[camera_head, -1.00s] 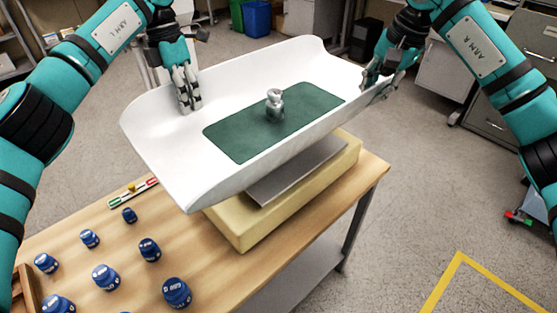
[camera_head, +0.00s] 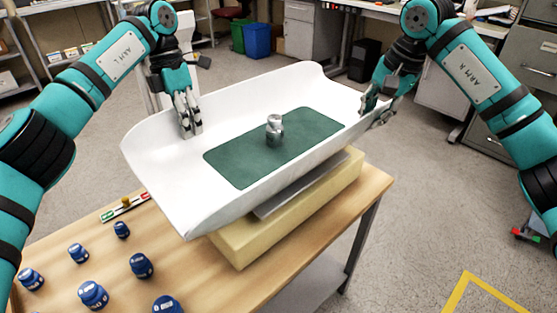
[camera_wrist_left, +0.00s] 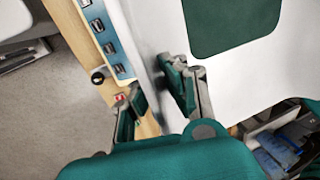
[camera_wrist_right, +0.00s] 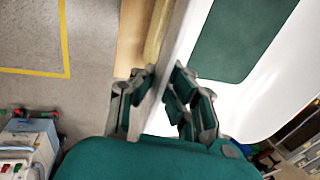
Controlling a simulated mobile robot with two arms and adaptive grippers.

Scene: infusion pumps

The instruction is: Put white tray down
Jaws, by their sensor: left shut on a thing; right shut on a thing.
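The white tray (camera_head: 160,160) is a long curved pan with a dark green mat (camera_head: 230,165) and a small metal weight (camera_head: 275,130) standing on it. It is over a cream base (camera_head: 285,225) with a grey top plate (camera_head: 318,180); I cannot tell whether it touches the plate. My left gripper (camera_head: 190,130) is shut on the tray's far left wall, with the wall between its fingers (camera_wrist_left: 155,95).
The wooden table (camera_head: 205,285) carries several blue round weights (camera_head: 93,294) at front left and a small level-like strip (camera_head: 125,208) with red and green ends. Open floor with a yellow line (camera_head: 455,290) lies to the right. Shelves and cabinets stand behind.

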